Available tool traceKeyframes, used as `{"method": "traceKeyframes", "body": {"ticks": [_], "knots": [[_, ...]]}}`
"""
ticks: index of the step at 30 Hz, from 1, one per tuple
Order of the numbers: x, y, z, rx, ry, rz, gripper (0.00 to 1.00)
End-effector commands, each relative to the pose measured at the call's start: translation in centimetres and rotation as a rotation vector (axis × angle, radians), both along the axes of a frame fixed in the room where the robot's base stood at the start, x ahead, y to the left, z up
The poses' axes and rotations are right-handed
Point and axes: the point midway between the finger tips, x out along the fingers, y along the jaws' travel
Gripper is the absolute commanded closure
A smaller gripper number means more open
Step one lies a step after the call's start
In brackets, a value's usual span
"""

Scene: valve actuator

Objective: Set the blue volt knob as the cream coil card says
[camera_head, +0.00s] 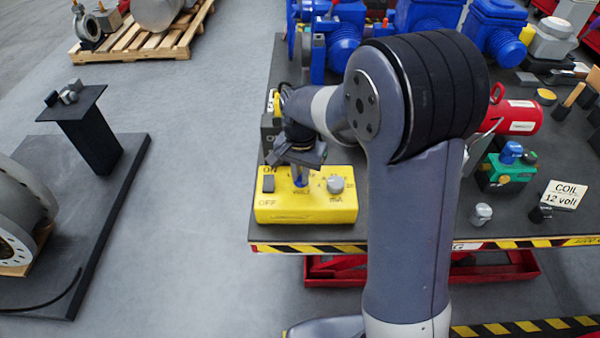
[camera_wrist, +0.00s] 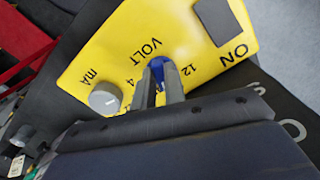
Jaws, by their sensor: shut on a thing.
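The yellow box (camera_head: 305,208) sits at the table's front left corner; it also fills much of the wrist view (camera_wrist: 120,60). Its blue volt knob (camera_head: 300,178) shows in the wrist view (camera_wrist: 157,65) between the fingers. My gripper (camera_wrist: 159,80) is shut on the blue knob from above. The numbers 4 and 12 show beside the knob; other marks and the knob's pointer are hidden by the fingers. The cream coil card (camera_head: 563,195) stands at the right and reads "COIL 12 volt".
A grey mA knob (camera_head: 335,185) and a dark ON/OFF switch (camera_head: 268,183) flank the blue knob. A green box (camera_head: 507,172), a red cylinder (camera_head: 515,117) and blue valve actuators (camera_head: 345,45) stand on the table. My arm hides the table's middle.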

Motion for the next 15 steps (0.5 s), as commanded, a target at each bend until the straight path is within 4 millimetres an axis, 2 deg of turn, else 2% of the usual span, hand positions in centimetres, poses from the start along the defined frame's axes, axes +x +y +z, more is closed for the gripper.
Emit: {"method": "traceKeyframes", "body": {"ticks": [15], "knots": [[0.0,-0.24,0.03,0.001,-0.001,0.49,1.0]]}}
